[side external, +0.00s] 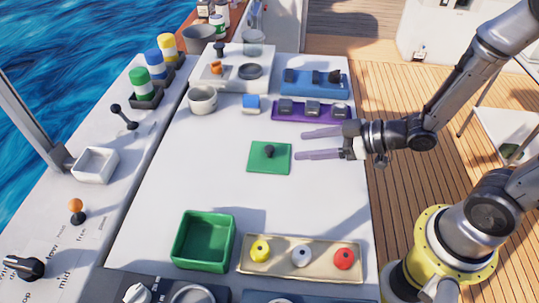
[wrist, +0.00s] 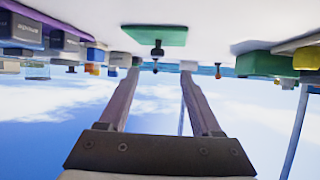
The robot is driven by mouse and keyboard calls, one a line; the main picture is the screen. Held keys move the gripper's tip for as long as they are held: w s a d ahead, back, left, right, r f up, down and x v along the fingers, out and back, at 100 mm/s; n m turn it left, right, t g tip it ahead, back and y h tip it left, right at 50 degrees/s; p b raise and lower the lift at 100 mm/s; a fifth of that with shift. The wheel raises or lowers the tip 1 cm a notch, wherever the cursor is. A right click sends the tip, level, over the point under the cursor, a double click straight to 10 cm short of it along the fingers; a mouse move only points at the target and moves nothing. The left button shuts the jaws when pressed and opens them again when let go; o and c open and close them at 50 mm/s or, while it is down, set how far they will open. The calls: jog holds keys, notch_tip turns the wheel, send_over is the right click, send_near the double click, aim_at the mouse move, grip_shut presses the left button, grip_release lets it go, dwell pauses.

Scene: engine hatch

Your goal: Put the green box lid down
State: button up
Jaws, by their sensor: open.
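The green box lid (side external: 262,163) lies flat on the white table near its middle, with a small dark knob (side external: 270,151) on top. My gripper (side external: 300,145) is open and empty, just right of the lid, with its two fingers pointing left towards it. The wrist view is upside down; there the lid (wrist: 152,36) shows beyond the fingertips of my gripper (wrist: 160,70), apart from them. The open green box (side external: 203,242) stands at the front left of the table and looks empty. The box also shows in the wrist view (wrist: 262,64).
A beige tray (side external: 300,270) with yellow, white and red knobbed pieces lies at the front. A purple tray (side external: 283,118) with grey blocks, a blue tray (side external: 297,90), a small blue block (side external: 251,103) and a white cup (side external: 202,99) stand at the back. Table left of the lid is clear.

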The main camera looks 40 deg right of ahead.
aim_at(269, 148)
jog(key=x, duration=0.5)
jog(key=shift+d+x, duration=0.1)
jog(key=shift+x, duration=1.3)
jog(key=shift+d+x, duration=0.15)
jog(key=shift+x, duration=1.25)
jog(key=shift+w+f, duration=0.1)
grip_shut()
